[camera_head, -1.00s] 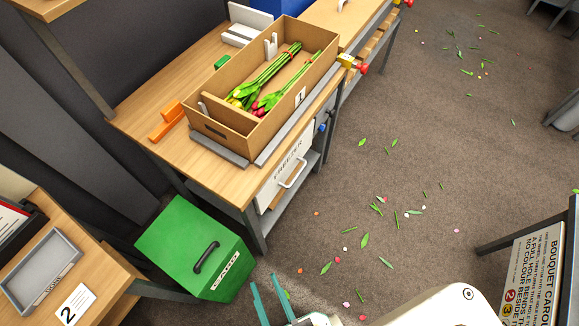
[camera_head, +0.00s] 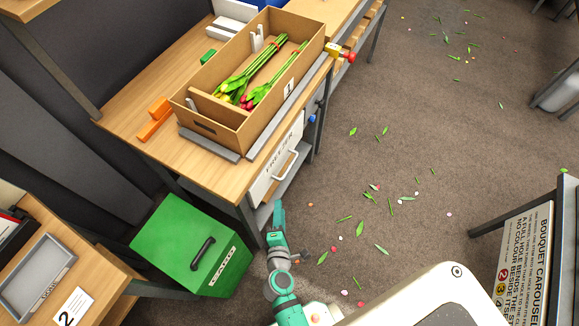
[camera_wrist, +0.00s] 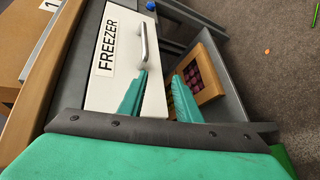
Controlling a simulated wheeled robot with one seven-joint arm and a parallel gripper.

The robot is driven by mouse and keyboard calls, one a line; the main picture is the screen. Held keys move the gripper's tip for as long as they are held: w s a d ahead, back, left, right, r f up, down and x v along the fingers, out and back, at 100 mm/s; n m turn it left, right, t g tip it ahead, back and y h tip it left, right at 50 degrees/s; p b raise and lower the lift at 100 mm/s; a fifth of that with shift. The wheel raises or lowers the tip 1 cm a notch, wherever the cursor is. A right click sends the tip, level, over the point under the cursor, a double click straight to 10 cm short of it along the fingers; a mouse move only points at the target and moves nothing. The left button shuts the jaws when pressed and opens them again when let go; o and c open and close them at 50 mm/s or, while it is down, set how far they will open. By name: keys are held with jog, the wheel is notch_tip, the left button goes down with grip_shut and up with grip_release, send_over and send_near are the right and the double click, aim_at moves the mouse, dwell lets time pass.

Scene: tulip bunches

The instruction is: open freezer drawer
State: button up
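The freezer drawer (camera_head: 262,184) is a white front labelled FREEZER under the wooden workbench, flush with the bench frame and looking shut. It also shows in the wrist view (camera_wrist: 103,87). Its silver bar handle (camera_head: 287,164) shows in the wrist view too (camera_wrist: 143,42). My green gripper (camera_wrist: 158,88) is open and empty, with its two fingers apart, below the handle in the wrist view and clear of it. In the head view my gripper (camera_head: 278,212) is near the drawer's lower front; its fingers are hard to tell apart there.
A green lidded box (camera_head: 190,247) stands on the floor left of my arm. A cardboard box (camera_head: 220,128) with tulip bunches sits on the bench (camera_head: 150,146). A bouquet carousel sign (camera_head: 524,262) stands at right. The floor in front of the bench is open, with scattered leaves.

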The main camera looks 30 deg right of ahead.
aim_at(289, 166)
jog(key=w+d+h, duration=0.1)
jog(key=w+d, duration=0.2)
jog(key=w, duration=0.1)
jog(key=w+d+n+h, duration=0.1)
jog(key=w+d, duration=0.3)
jog(key=w, duration=0.1)
jog(key=w+d+n+h, duration=0.1)
jog(key=w+d, duration=0.3)
jog(key=w, duration=0.1)
jog(key=shift+w+d+f, duration=0.1)
jog(key=shift+w+f, duration=0.05)
jog(key=shift+f, duration=0.15)
grip_shut()
